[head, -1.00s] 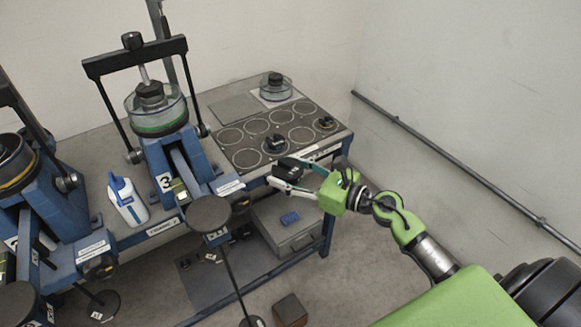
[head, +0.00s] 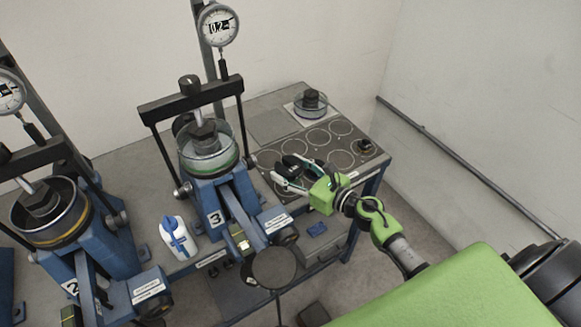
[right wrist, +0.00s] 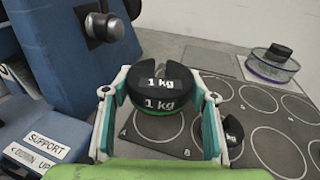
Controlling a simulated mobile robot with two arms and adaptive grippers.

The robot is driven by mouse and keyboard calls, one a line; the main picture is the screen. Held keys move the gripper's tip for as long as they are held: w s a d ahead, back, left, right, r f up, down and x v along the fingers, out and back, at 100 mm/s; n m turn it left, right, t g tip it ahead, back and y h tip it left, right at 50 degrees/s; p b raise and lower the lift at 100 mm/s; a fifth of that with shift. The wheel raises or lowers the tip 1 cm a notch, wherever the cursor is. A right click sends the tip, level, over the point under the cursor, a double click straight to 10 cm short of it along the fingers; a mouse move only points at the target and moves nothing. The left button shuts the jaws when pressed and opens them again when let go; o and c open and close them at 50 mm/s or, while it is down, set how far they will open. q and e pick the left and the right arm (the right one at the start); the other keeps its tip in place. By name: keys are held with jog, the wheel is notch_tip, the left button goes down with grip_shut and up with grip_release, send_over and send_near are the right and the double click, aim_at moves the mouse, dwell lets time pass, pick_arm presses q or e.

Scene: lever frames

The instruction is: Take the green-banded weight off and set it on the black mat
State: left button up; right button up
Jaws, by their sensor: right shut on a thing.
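My right gripper (head: 296,172) is shut on a dark round weight, which shows best in the right wrist view (right wrist: 158,84). It reads "1 kg" on top and side and has a green band along its lower edge. Both fingers (right wrist: 160,108) flank it, and it appears level. It is in front of the dark mat with circles (head: 343,129), apparently above its near left part; the exact height is hard to tell. A smaller dark weight (right wrist: 232,132) is on the mat, right of the held one. My left gripper is not in view.
Blue lever frame 3 (head: 210,200) stands close to the left of my gripper, with a dark round plate (head: 275,268) in front. A small weight (head: 366,147) is on the mat's right side. A clear dish (head: 310,105) is behind. Several mat circles are bare.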

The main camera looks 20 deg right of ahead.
jog(key=shift+w+r, duration=0.2)
jog(key=shift+r, duration=0.05)
jog(key=shift+s+d+f+b, duration=0.1)
jog(key=shift+s+f+b, duration=0.15)
jog(key=shift+b, duration=0.1)
jog(key=shift+f, duration=0.2)
notch_tip(320, 180, down, 2)
jog(key=shift+w+f+b, duration=0.1)
jog(key=shift+w+b, duration=0.05)
jog(key=shift+b, duration=0.95)
jog(key=shift+f+b, duration=1.2)
jog(key=shift+f, duration=0.15)
jog(key=shift+f+b, duration=0.4)
jog(key=shift+b, duration=0.05)
